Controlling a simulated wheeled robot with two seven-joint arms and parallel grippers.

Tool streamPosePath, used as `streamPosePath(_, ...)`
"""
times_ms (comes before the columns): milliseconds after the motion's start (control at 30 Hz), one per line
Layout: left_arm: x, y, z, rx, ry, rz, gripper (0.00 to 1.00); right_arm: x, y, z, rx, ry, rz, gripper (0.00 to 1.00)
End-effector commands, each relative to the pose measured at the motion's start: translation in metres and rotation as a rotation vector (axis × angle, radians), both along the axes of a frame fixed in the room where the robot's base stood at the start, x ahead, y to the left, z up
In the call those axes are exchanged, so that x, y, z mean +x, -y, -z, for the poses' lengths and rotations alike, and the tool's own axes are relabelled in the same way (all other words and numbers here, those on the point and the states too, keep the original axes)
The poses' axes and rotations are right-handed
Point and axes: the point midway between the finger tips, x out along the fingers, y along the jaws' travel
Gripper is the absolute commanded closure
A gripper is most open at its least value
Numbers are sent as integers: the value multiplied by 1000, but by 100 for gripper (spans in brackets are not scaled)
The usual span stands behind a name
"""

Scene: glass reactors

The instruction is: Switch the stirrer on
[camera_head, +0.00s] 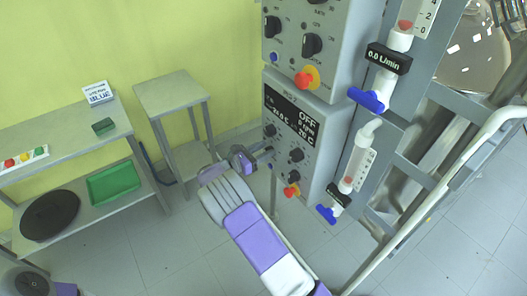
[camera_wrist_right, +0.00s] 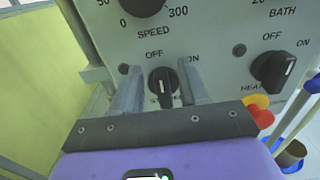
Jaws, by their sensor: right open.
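The lower control box (camera_head: 310,125) has a dark display (camera_head: 292,117) that reads OFF, 0 rpm and 20 C. In the right wrist view, the black stirrer switch knob (camera_wrist_right: 162,88) sits below the SPEED dial (camera_wrist_right: 143,4), between the labels OFF and ON. Its white mark points up, towards OFF. My right gripper (camera_wrist_right: 159,82) is open, with one finger on each side of this knob; I cannot tell whether either finger touches it. In the head view the right gripper (camera_head: 262,153) is at the box's lower left, and the knob there is hidden. My left gripper does not show.
A second OFF/ON knob (camera_wrist_right: 272,70), for the bath, is on the right, with a red-yellow emergency button (camera_wrist_right: 259,108) below it. Blue-handled valves (camera_head: 327,214) and a metal frame stand right of the box. A small table (camera_head: 170,91) stands left.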

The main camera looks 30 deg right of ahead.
Motion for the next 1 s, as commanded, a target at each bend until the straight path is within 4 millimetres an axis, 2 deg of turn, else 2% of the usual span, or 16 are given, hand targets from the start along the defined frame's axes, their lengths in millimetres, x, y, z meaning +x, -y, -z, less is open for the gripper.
streamPosePath(267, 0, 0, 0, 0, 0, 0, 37, 0, 2, 0, 1, 0, 0, 56)
streamPosePath(500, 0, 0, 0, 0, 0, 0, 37, 0, 2, 0, 2, 0, 0, 93)
streamPosePath(567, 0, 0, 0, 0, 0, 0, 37, 0, 1, 1, 3, -1, 0, 100)
streamPosePath(1000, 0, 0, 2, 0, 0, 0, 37, -2, 0, 5, 14, 39, -1, 100)
